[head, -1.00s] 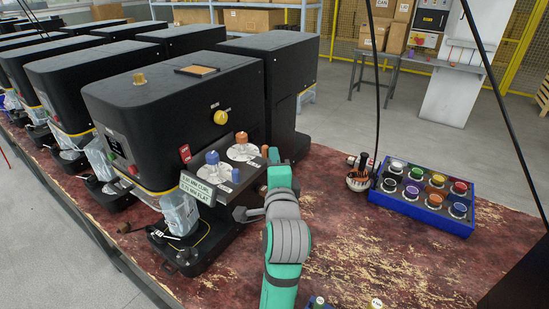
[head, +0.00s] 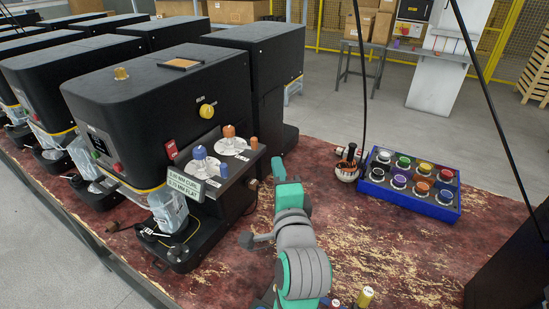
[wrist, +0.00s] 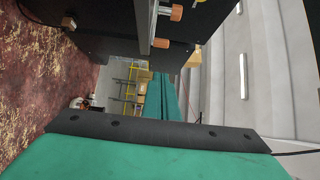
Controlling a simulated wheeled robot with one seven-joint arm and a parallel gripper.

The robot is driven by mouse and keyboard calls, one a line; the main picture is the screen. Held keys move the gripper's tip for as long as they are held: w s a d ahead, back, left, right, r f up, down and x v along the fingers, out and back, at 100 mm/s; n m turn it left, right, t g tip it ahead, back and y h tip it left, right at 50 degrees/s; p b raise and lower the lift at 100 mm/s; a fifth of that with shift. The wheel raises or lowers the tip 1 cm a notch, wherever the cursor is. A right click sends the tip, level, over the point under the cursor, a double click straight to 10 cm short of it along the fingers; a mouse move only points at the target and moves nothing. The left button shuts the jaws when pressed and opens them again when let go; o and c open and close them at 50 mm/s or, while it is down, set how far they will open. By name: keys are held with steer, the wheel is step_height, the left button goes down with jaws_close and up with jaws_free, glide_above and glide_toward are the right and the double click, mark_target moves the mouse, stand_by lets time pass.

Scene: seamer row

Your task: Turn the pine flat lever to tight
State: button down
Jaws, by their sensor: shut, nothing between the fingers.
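The nearest black seamer (head: 150,125) carries a side panel with two round dials. One dial has a blue knob lever (head: 199,153), the other an orange knob lever (head: 229,131). A pale sign (head: 186,185) with CURL and FLAT lines hangs at the panel's front edge. I cannot tell which lever is the pine flat one, nor read its setting. My gripper (head: 277,166) is shut and empty, to the right of the panel and apart from it. In the wrist view its teal fingers (wrist: 166,95) point ahead below the dark machine side, where orange knobs (wrist: 168,28) show.
A clear container (head: 168,212) sits at the seamer's front. More seamers line up at left.

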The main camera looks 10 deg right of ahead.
steer(key=shift+w+a, duration=0.4)
steer(key=shift+w, duration=1.25)
steer(key=shift+w+a, duration=0.4)
steer(key=shift+w, duration=1.2)
steer(key=shift+w+a, duration=0.4)
steer(key=shift+w, duration=1.25)
